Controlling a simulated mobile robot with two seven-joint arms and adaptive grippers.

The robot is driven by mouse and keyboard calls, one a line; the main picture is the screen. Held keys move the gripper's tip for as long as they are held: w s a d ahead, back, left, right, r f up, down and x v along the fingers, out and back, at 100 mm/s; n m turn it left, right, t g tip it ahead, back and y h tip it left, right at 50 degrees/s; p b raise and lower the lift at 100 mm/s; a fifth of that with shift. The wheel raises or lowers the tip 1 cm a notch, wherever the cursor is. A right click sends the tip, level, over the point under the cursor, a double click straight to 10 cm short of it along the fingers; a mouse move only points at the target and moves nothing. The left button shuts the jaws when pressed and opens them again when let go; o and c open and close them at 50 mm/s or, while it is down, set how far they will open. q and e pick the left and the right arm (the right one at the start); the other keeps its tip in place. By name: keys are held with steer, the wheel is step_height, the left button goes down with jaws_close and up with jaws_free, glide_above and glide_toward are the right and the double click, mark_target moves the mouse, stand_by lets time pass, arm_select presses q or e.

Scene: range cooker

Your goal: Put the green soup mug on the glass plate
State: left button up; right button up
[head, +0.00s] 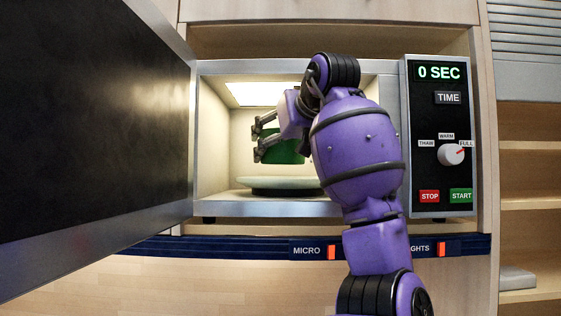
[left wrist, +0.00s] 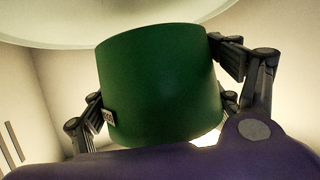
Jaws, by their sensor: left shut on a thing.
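My left gripper (head: 262,139) is inside the open microwave, shut on the green soup mug (head: 283,151). The mug also shows in the left wrist view (left wrist: 158,90), between the dark fingers. The glass plate (head: 275,186) is a pale round disc on the microwave floor, under the mug. Its pale edge shows at the top of the left wrist view (left wrist: 110,22). The mug appears held a little above the plate; my arm hides part of the mug and the plate's right side. My right gripper is not in view.
The microwave door (head: 90,130) stands open on the left. The control panel (head: 440,140) reads 0 SEC, with a knob and stop and start buttons. The microwave's side walls and ceiling surround the gripper closely. A dark blue switch strip (head: 220,248) runs below.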

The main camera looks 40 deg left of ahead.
mark_target(292, 148)
arm_select(q)
steer(key=shift+w+f, duration=0.1)
steer(key=shift+f, duration=1.65)
steer(key=shift+f, duration=0.2)
steer(key=o, duration=1.3)
steer(key=shift+o, duration=0.2)
steer(key=shift+r, duration=0.2)
steer(key=v, duration=1.2)
steer(key=shift+r, duration=0.1)
